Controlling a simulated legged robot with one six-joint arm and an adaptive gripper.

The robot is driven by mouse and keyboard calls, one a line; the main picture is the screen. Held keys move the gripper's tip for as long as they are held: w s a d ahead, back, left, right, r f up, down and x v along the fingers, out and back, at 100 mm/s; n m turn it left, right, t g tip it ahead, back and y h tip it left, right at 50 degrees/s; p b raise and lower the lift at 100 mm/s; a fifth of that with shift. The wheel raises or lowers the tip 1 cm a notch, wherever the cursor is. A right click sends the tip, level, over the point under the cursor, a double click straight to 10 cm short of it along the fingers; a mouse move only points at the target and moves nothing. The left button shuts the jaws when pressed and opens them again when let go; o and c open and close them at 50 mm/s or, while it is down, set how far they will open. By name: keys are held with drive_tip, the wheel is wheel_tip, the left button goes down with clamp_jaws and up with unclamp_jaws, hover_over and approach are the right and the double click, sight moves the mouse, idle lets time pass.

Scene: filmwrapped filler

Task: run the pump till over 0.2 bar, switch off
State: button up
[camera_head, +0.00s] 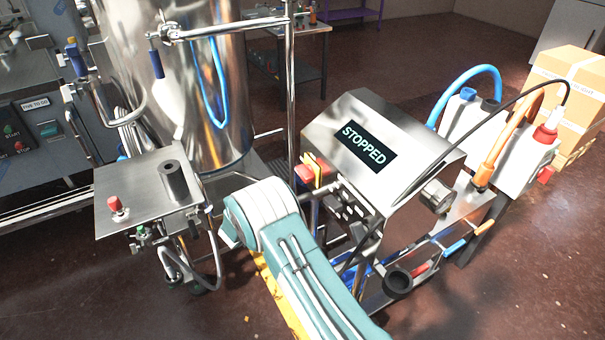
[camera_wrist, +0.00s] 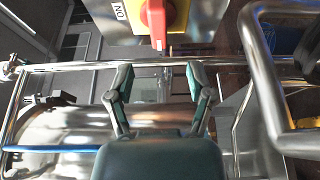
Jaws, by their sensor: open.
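A steel control box (camera_head: 385,140) has a dark display (camera_head: 364,147) that reads STOPPED. A red rotary switch (camera_head: 308,172) on a yellow plate sits at the box's left side. In the wrist view the red switch handle (camera_wrist: 155,22) is at the top on its yellow plate (camera_wrist: 178,20), beside a label reading ON, seen upside down. My gripper (camera_wrist: 160,78) is open and empty, its fingertips apart from the switch and below it in that view. In the head view my teal arm hides what lies behind it. No pressure reading can be made out.
A tall steel tank (camera_head: 185,80) stands behind a small steel plate (camera_head: 145,190) with a black cylinder and red knob. White canisters (camera_head: 522,155) with blue and orange hoses are at right. A steel rail (camera_wrist: 75,66) crosses the wrist view; a thick bent tube (camera_wrist: 262,85) is at right.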

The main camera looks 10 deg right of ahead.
sight(301, 177)
drive_tip(key=x, duration=1)
drive_tip(key=shift+w+d, duration=0.2)
drive_tip(key=shift+w, duration=0.05)
drive_tip(key=shift+c, duration=0.3)
clamp_jaws()
